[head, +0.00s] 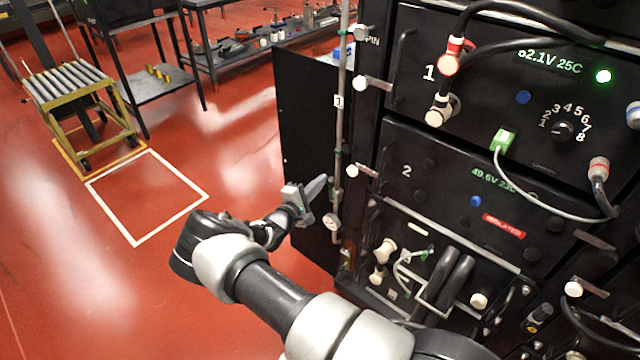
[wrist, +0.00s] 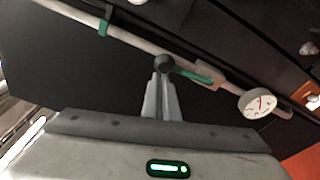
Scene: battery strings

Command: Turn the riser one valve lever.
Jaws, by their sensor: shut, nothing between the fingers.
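The riser pipe (head: 341,120) stands upright at the left edge of the rack, with a small tag marked 1. In the wrist view the pipe (wrist: 140,42) runs slantwise from upper left to lower right. A green valve lever (wrist: 195,74) with a dark round knob (wrist: 164,64) lies close along the pipe. My gripper (head: 322,185) is beside the pipe in the head view. In the wrist view my gripper (wrist: 163,82) is shut and empty, its fingertips at the knob; whether they touch it I cannot tell. The lever is not clear in the head view.
A round gauge (wrist: 258,103) sits on the pipe beyond the lever; the gauge also shows in the head view (head: 331,221). Rack modules with cables and handles (head: 440,190) stand right of the pipe. A roller cart (head: 75,85) stands far left. Red floor is open there.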

